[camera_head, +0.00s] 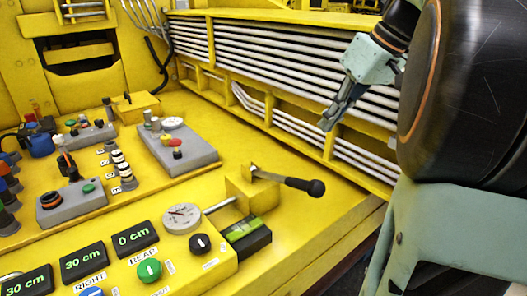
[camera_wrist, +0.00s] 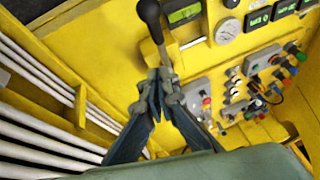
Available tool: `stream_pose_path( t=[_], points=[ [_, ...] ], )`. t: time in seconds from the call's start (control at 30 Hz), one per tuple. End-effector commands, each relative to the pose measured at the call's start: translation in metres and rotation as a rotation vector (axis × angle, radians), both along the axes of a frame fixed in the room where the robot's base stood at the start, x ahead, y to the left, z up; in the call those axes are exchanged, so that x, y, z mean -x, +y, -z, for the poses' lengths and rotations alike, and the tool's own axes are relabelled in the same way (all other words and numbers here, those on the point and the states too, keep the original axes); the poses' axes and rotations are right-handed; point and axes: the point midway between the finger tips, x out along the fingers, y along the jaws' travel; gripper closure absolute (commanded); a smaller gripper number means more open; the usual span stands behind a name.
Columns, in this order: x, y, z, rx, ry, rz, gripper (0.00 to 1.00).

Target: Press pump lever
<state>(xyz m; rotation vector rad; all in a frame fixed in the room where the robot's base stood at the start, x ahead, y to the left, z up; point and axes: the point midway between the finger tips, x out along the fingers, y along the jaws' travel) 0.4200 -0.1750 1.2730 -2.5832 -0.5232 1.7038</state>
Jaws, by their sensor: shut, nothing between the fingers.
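The pump lever (camera_head: 290,181) is a metal arm with a black knob, sticking out to the right from a yellow block (camera_head: 251,192) beside the round gauge. My gripper (camera_head: 326,127) is shut and empty, above and behind the lever, in front of the white pipes. In the wrist view the black lever knob (camera_wrist: 149,12) shows at the top, beyond my closed fingertips (camera_wrist: 160,75). The fingers appear to overlap the lower part of the lever in that picture; the head view shows them apart from it.
A gauge (camera_head: 183,218), a black-and-green box (camera_head: 247,236) and displays (camera_head: 83,259) stand near the lever. Grey control boxes (camera_head: 176,148) with buttons lie at left. White pipes (camera_head: 290,75) line the back wall. The yellow deck right of the lever is clear.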

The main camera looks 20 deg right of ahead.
Motion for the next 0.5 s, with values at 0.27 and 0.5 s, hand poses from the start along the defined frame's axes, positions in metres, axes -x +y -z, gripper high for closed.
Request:
stream_pose_path(
  t=[0.27, 0.5],
  points=[
    [-0.004, 0.003, 0.011, -0.001, 0.003, 0.000, 1.00],
    [-0.019, 0.017, 0.052, -0.002, 0.005, -0.003, 1.00]
  ],
)
